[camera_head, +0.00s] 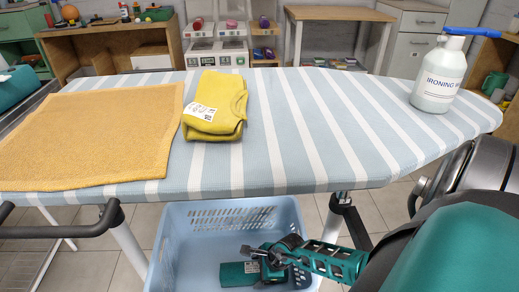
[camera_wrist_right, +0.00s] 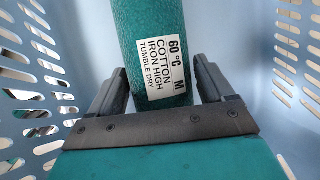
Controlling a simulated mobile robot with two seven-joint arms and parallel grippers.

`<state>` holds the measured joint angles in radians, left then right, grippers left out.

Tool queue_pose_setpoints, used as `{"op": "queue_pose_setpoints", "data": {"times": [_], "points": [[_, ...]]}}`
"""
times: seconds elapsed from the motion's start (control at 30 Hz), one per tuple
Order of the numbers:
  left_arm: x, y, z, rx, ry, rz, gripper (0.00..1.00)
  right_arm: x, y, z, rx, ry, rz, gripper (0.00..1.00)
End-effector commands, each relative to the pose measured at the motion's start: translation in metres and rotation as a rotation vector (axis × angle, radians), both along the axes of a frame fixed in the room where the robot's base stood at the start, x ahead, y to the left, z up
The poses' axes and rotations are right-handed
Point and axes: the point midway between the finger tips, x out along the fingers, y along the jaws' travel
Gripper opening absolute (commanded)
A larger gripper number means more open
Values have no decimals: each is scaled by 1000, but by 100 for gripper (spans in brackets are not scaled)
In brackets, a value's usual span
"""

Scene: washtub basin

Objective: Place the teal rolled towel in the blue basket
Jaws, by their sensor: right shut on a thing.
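The teal rolled towel (camera_head: 236,274) is inside the blue basket (camera_head: 172,245), low down, with part of it hidden behind my gripper. My right gripper (camera_head: 262,267) reaches down into the basket and is shut on the towel. In the right wrist view the towel (camera_wrist_right: 150,25) lies between the two fingers of the right gripper (camera_wrist_right: 160,68), with its white care label facing the camera. The perforated walls of the basket (camera_wrist_right: 70,60) rise on both sides there. I cannot tell whether the towel touches the basket floor. My left gripper is out of view.
A striped ironing board (camera_head: 310,140) stands just beyond the basket. On it are an orange towel (camera_head: 85,140), a folded yellow cloth (camera_head: 222,100) and a white spray bottle (camera_head: 437,80). Board legs (camera_head: 335,215) flank the basket. Shelves and cabinets line the back.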

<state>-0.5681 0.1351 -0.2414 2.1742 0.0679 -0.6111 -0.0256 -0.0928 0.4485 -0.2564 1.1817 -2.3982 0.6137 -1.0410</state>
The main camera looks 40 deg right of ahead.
Motion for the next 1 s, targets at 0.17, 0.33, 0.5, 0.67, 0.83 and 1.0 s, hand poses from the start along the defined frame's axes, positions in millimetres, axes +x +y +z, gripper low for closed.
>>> {"op": "queue_pose_setpoints", "data": {"times": [0.17, 0.33, 0.5, 0.67, 0.83, 1.0], "points": [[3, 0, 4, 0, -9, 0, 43, -1, 0, 0, -1, 3, 0, 83], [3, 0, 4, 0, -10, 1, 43, -1, 0, 0, -1, 3, 0, 99], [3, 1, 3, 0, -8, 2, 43, -1, 0, 1, 0, 3, 0, 100], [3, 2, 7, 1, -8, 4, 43, -3, -1, 5, -1, 3, 0, 100], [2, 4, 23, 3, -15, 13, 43, -9, -4, 23, -3, 4, 2, 100], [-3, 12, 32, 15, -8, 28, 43, -19, -8, 47, -3, 5, 1, 100]]}}
